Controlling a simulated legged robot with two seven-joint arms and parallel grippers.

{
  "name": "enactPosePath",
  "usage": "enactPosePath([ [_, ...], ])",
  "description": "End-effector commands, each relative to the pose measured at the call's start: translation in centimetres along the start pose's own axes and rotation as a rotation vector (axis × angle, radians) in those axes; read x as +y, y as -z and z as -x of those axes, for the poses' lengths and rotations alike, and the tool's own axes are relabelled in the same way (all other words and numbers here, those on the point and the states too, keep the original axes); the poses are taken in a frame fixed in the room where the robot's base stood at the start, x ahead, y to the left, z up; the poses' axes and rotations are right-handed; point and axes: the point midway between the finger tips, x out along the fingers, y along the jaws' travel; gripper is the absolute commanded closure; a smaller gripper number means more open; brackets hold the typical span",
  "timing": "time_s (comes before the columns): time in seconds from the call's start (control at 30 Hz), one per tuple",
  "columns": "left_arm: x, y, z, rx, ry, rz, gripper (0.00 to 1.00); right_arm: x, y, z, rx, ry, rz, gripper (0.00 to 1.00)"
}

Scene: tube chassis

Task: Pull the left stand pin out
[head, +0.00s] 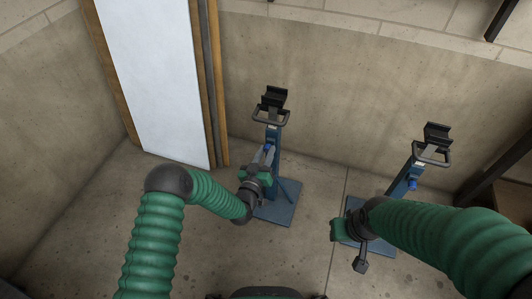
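The left stand (273,132) is a blue post on a flat blue base, with a black cradle and a grey handle at its top. Its stand pin (268,149) shows as a small blue piece on the post. My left gripper (264,157) is at the post, its fingers pointing up at the pin. The fingers are small here and partly merge with the post, so I cannot tell whether they touch or hold the pin. My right gripper (361,264) is low in front of the right stand, away from the left one; its finger opening is unclear.
The right stand (402,181) has a similar cradle, handle and blue pin (412,184); my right arm covers part of its base. A white panel (155,75) with wooden edges leans at the left wall. A brown box (510,205) stands at right. Floor between the stands is clear.

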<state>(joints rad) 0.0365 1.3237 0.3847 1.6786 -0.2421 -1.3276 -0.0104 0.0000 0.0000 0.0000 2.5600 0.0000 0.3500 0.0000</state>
Motion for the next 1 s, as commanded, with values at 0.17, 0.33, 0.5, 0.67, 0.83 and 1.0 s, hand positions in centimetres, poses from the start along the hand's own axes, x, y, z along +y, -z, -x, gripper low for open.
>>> enactPosePath([
  [0.17,-0.02,-0.03,0.02,0.0,0.0,0.0,1.0,0.0,0.0,0.0,0.0,0.0,0.0,0.64],
  [0.33,-0.04,-0.04,0.03,0.0,0.001,0.0,1.0,0.0,0.0,-0.01,0.0,0.0,0.0,0.64],
  [0.5,-0.06,-0.05,0.03,-0.001,0.001,0.0,1.0,0.0,0.0,-0.01,0.0,0.0,0.0,0.64],
  [0.67,-0.07,-0.05,0.04,-0.001,0.001,0.0,1.0,0.0,-0.01,-0.01,0.0,0.0,0.0,0.64],
  [0.83,-0.09,-0.06,0.04,-0.001,0.002,0.0,1.0,0.0,-0.01,-0.01,0.0,0.0,0.0,0.64],
  [1.0,-0.1,-0.06,0.04,-0.001,0.002,0.0,1.0,0.0,0.0,-0.01,0.0,0.0,0.0,0.64],
])
